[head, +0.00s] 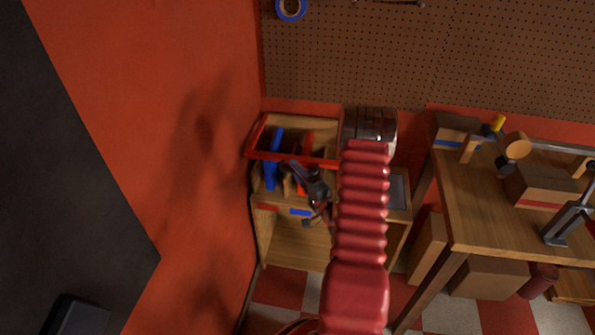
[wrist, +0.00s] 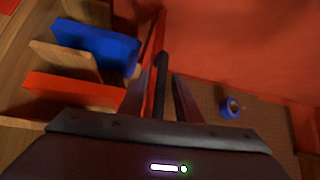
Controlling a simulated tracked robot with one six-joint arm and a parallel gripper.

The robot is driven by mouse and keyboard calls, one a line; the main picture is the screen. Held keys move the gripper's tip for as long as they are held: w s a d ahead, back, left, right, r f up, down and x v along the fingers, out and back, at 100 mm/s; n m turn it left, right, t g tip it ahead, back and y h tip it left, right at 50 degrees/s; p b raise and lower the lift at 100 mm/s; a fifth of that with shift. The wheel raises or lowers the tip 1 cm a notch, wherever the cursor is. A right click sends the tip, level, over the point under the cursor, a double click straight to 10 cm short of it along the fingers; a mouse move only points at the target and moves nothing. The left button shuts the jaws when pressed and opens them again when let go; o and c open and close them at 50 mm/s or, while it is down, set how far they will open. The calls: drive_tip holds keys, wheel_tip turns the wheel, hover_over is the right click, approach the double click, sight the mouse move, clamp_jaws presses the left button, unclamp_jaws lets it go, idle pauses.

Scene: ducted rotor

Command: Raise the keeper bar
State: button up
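The keeper bar (head: 293,157) looks like a red rail across the front of the upper wooden cubby, running roughly level in the head view. In the wrist view a red strip (wrist: 155,45), likely the same bar, runs away from me beside a dark rod. My gripper (head: 291,166) is just at the near side of the bar. In the wrist view the fingers of my gripper (wrist: 160,78) stand apart, with the dark rod (wrist: 161,72) and part of the red strip between them. A gap shows beside the rod; contact is unclear. My arm hides the bar's right end.
Blue, wooden and red upright pieces stand in the cubby, including a blue block (wrist: 95,45). A red wall (head: 205,200) is close on the left. A workbench (head: 470,215) with boxes stands right. Pegboard (head: 350,50) with blue tape (head: 291,9) is behind.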

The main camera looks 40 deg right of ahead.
drive_tip(key=shift+c, duration=0.2)
clamp_jaws()
drive_tip(key=shift+f, duration=0.1)
drive_tip(key=shift+d, duration=0.15)
idle(0.3)
